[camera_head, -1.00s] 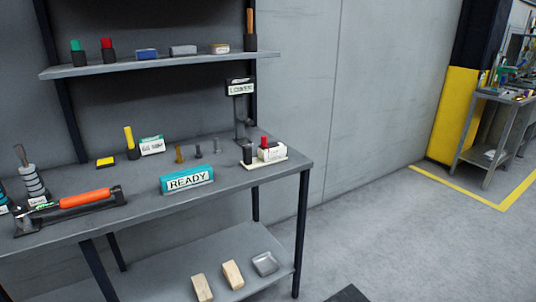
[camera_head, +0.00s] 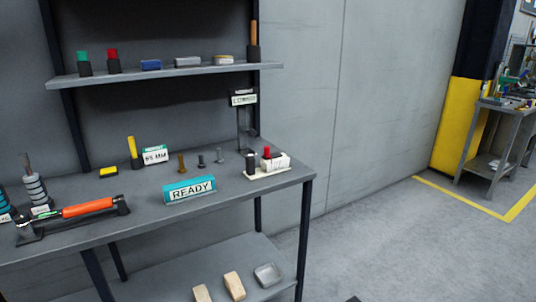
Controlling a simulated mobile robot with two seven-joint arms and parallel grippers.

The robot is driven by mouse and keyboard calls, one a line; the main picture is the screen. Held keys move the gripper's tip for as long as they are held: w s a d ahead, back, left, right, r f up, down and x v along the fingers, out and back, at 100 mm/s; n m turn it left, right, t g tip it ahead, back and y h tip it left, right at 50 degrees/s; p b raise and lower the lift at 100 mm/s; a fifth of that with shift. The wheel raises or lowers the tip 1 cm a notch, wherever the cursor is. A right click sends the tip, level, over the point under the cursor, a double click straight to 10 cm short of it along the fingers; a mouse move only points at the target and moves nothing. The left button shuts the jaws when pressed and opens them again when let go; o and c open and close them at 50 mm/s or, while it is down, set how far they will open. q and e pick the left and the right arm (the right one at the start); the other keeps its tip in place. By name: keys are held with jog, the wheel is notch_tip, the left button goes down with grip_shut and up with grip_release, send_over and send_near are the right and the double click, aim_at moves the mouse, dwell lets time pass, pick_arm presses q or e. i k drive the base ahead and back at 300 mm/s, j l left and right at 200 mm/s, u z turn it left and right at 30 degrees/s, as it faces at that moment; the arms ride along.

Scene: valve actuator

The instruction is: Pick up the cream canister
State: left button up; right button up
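I cannot make out a clear cream canister in the head view. A pale block with a red-topped part (camera_head: 275,161) sits on a thin cream plate at the right end of the workbench (camera_head: 240,198). A dark cylinder (camera_head: 251,163) stands beside it on the left. Neither my left nor my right gripper is in view.
A shelf (camera_head: 160,76) above holds small items.

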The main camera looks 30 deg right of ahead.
aim_at(280, 163)
jog(key=i+l, duration=0.2)
jog(key=l, duration=0.2)
jog(key=i+l, duration=0.15)
jog(key=l, duration=0.2)
jog(key=i+l, duration=0.2)
jog(key=l, duration=0.2)
jog(key=i+l, duration=0.2)
jog(key=l, duration=0.2)
jog(key=i+l, duration=0.2)
jog(key=l, duration=0.15)
jog(key=i+l, duration=0.15)
jog(key=l, duration=0.25)
jog(key=i+l, duration=0.2)
jog(key=l, duration=0.2)
